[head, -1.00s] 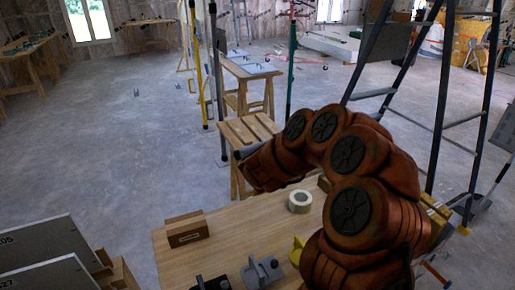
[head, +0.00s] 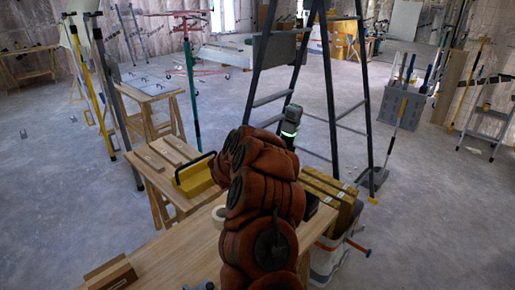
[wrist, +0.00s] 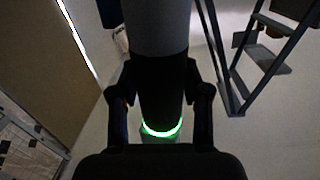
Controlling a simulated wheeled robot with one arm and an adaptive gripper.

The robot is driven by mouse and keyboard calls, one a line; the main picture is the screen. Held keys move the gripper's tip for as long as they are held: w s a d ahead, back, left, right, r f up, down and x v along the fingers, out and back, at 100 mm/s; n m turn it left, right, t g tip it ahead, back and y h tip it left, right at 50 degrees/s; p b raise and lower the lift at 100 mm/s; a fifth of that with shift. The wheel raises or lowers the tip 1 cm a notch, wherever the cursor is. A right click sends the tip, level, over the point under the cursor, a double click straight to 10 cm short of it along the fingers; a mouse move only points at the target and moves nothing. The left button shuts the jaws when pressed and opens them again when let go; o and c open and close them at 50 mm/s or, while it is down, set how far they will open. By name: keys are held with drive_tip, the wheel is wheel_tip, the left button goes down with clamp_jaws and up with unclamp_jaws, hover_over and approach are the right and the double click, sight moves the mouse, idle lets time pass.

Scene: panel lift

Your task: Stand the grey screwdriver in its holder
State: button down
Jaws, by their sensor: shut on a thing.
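In the wrist view, my gripper (wrist: 160,110) is shut on a thick cylinder, grey above and black below, with a glowing green ring. It appears to be the grey screwdriver (wrist: 160,28); its far end runs out of the top of the view. In the head view, a dark upright shape with a green band stands at the end of my arm, beyond the table; its fingers cannot be made out. A grey stand (head: 205,285), possibly the holder, is cut off at the bottom edge. I cannot tell which thing is the holder.
The wooden table (head: 180,255) bears a small wooden block (head: 110,275) and a tape roll (head: 218,214). A yellow toolbox (head: 194,178) sits behind. A stepladder (head: 330,100) stands past my arm. A bucket (head: 325,262) is at the table's right.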

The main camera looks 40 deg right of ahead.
drive_tip(key=s+d+g, duration=0.4)
drive_tip(key=s+d, duration=0.2)
drive_tip(key=s, duration=0.1)
drive_tip(key=shift+m, duration=0.3)
drive_tip(key=f+b, duration=0.1)
drive_tip(key=f, duration=0.1)
drive_tip(key=f+b, duration=0.2)
drive_tip(key=f, duration=0.1)
drive_tip(key=shift+w+a+f, duration=0.15)
drive_tip(key=shift+w+f, duration=0.1)
drive_tip(key=shift+f, duration=0.1)
drive_tip(key=shift+a+f+b, duration=0.1)
drive_tip(key=shift+f+b, duration=0.9)
drive_tip(key=shift+f, duration=1.9)
idle(3.1)
